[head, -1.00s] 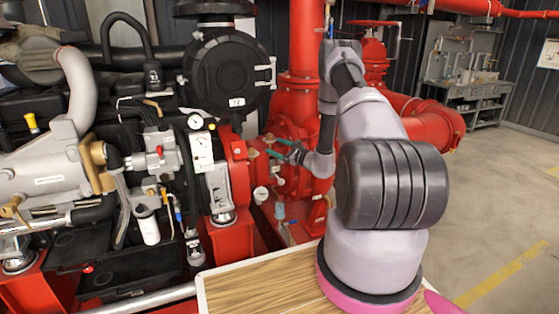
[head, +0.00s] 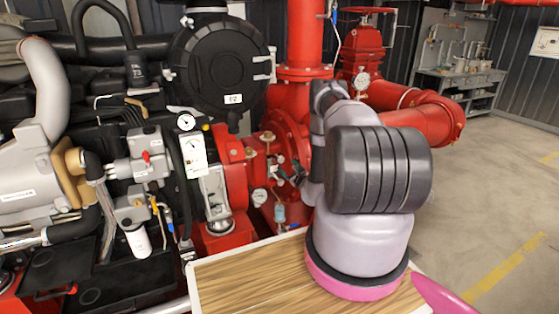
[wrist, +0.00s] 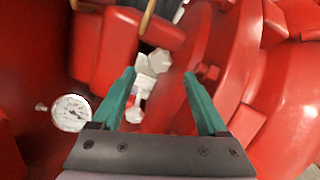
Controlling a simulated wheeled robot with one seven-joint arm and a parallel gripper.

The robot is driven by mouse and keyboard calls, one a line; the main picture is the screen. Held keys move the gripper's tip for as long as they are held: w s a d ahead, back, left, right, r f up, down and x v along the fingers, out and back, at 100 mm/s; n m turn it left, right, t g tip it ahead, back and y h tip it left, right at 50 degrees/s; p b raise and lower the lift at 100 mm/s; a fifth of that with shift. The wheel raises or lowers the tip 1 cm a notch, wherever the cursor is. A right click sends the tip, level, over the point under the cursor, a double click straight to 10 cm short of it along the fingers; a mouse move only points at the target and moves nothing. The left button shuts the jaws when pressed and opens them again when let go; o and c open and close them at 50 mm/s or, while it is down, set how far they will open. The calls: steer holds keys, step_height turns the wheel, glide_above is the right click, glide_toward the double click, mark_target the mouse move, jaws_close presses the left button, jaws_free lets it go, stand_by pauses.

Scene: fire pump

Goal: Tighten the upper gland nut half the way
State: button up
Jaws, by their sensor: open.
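Two pale hex-headed nuts show in the wrist view, on a small light metal part in a recess of the red pump casing. The upper nut (wrist: 158,62) lies between the fingertips in the picture, and the lower nut (wrist: 134,115) is beside the left finger. My gripper (wrist: 159,76) is open, its teal fingers apart with nothing held between them. I cannot tell how far the tips are from the nuts. In the head view my gripper (head: 284,172) points at the shaft area of the red pump (head: 290,128), and the nuts are too small to tell apart.
A round gauge (wrist: 71,113) stands left of my fingers in the wrist view. Red casing curves close on both sides. In the head view the black engine housing (head: 222,70) is at the left, and open floor (head: 490,200) lies at the right.

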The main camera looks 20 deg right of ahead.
mark_target(281, 161)
steer(key=w, duration=0.8)
steer(key=shift+a, duration=0.15)
steer(key=shift+c, duration=0.4)
jaws_close()
steer(key=shift+s+m, duration=0.1)
steer(key=shift+m, duration=0.3)
steer(key=m, duration=0.2)
steer(key=shift+m, duration=2.4)
